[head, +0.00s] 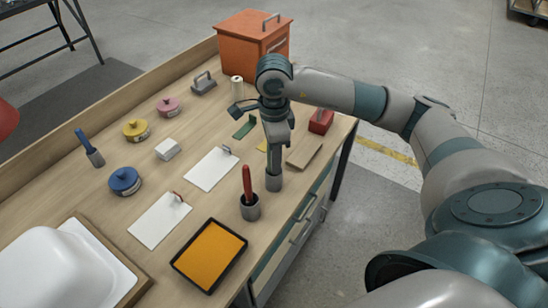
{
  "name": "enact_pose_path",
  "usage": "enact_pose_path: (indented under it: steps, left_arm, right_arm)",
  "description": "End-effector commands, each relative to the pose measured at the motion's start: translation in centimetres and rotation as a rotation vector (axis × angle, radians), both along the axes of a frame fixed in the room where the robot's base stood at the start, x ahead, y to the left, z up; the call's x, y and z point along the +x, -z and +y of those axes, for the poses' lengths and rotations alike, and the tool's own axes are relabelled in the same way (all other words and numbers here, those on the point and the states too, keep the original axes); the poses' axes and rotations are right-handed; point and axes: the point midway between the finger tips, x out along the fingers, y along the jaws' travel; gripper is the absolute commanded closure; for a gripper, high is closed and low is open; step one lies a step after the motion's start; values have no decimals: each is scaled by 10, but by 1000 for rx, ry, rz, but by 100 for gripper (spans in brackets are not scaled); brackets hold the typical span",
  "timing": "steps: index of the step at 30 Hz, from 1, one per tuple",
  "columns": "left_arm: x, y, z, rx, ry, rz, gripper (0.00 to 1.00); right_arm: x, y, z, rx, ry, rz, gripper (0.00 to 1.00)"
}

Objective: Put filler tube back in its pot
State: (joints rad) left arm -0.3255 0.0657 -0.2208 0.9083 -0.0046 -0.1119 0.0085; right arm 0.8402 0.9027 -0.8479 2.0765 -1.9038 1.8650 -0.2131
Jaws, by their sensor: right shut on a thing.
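My right gripper (277,138) points down above a small grey pot (274,183) near the table's right edge. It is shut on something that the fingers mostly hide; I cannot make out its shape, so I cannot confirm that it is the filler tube. The fingers reach down close to the pot's rim, and I cannot tell whether the held thing is inside the pot. A second grey pot (250,211) stands nearer, with a red-handled tool (247,180) upright in it. My left gripper is out of view.
An orange tray (209,255) lies in front of the pots. White sheets (212,168), colored tins (125,181), a white block (168,149) and a blue-handled brush (90,147) lie to the left. An orange box (246,48) stands behind. A white tub shell (55,268) sits front left.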

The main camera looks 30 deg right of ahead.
Motion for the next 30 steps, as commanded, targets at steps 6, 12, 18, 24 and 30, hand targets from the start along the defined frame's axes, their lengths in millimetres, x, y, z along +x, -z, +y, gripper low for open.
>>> enact_pose_path:
  steps: [6, 12, 18, 24, 30]
  left_arm:
    - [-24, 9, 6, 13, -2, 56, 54]
    - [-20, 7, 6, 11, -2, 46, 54]
    - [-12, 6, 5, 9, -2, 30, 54]
    - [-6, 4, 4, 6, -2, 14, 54]
    - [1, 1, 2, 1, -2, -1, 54]
  right_arm:
    - [0, 10, 0, 1, -2, -1, 95]
    - [0, 10, 0, 1, -2, -1, 95]
    - [0, 11, 0, 1, -1, -1, 95]
    - [0, 12, 0, 1, -1, -1, 95]
    - [0, 12, 0, 0, -1, -1, 54]
